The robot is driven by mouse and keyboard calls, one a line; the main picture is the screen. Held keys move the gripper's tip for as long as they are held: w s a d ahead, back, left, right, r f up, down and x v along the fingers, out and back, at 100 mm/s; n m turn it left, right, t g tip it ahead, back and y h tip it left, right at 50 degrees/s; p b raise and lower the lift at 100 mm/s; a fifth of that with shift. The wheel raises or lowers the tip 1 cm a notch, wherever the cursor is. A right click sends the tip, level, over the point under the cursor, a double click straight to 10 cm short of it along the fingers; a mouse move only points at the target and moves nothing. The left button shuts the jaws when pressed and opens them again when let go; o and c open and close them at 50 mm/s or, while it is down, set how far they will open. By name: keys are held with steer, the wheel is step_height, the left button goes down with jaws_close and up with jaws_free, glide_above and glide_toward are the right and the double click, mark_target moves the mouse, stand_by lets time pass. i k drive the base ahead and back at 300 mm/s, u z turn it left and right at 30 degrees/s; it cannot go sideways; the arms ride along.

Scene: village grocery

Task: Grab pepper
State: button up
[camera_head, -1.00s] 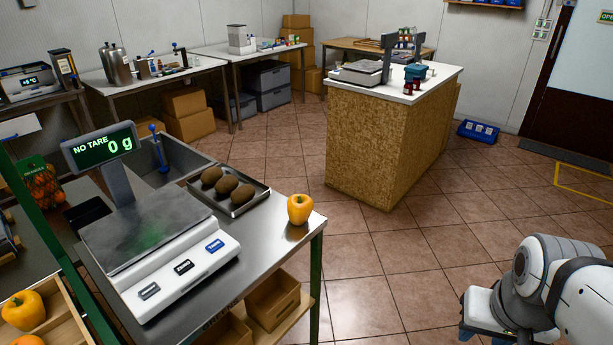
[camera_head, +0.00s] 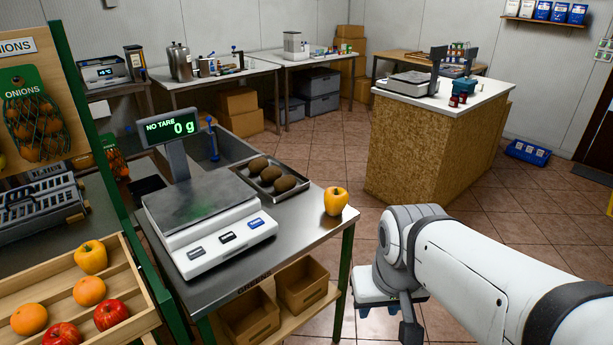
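A yellow pepper (camera_head: 336,202) stands upright with a green stem near the right corner of the steel table (camera_head: 305,222). A second yellow pepper (camera_head: 91,258) lies in the wooden crate (camera_head: 135,285) at the lower left. My gripper (camera_head: 379,310) points down at the lower middle, to the right of the table corner and nearer to me than the table pepper. Its bluish fingertips look apart with nothing between them. It is clear of both peppers.
A scale (camera_head: 205,212) reading 0 g and a tray (camera_head: 270,186) of brown produce share the table. Boxes (camera_head: 302,284) sit on the shelf below. The crate also holds oranges and red apples. A counter (camera_head: 430,150) stands behind; open floor lies between.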

mark_target(336, 199)
steer(key=z, duration=0.05)
steer(key=i, duration=1)
steer(key=u, duration=0.05)
